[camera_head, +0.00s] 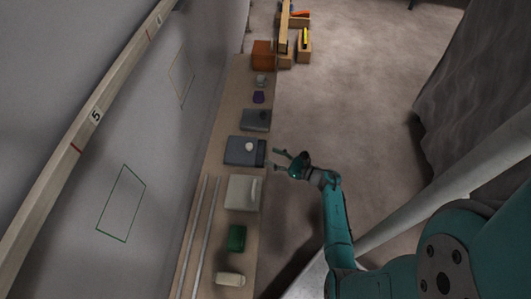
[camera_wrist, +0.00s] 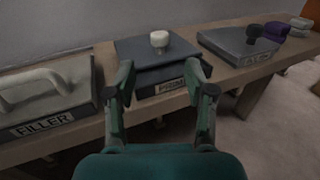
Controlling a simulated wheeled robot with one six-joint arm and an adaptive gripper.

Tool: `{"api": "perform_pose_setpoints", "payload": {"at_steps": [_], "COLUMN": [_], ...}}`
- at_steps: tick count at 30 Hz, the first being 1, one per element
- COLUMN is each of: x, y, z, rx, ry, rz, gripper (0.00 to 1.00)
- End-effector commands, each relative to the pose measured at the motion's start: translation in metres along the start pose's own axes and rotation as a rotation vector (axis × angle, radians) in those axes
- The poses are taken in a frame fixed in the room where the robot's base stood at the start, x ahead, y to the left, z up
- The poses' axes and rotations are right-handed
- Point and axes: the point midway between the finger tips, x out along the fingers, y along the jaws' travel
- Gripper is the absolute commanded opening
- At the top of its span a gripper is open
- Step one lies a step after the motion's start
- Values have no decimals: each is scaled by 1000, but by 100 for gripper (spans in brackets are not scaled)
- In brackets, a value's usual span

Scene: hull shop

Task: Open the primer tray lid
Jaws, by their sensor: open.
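The primer tray (camera_head: 241,152) is a blue-grey box on the bench, with a pale round knob (camera_wrist: 159,40) on its lid. In the wrist view the lid (camera_wrist: 135,50) lies down on the tray, and a partly readable label is on its front (camera_wrist: 172,87). My gripper (camera_head: 275,160) is at the bench's front edge, in front of the tray. In the wrist view my gripper (camera_wrist: 163,82) is open and empty, its fingers on either side of the tray's front. The fingers hide parts of that front; I cannot tell whether they touch it.
A pale box labelled FILLER (camera_wrist: 45,95) with a bar handle stands left of the tray in the wrist view. A grey box with a dark knob (camera_wrist: 238,47) and a purple item (camera_wrist: 276,30) stand to the right. A wall (camera_head: 140,130) runs behind; open floor (camera_head: 350,100) lies in front.

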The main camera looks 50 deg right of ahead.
Motion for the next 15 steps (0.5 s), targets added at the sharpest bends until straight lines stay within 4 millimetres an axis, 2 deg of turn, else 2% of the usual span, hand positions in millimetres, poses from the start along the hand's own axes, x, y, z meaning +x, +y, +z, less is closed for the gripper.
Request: {"api": "perform_pose_setpoints", "payload": {"at_steps": [3, 12, 15], "x": [-6, -8, -11], "y": [0, 0, 1], "z": [0, 0, 1], "rx": [0, 0, 0], "ry": [-1, 0, 5], "rz": [-1, 0, -3], "gripper": [54, 54, 29]}}
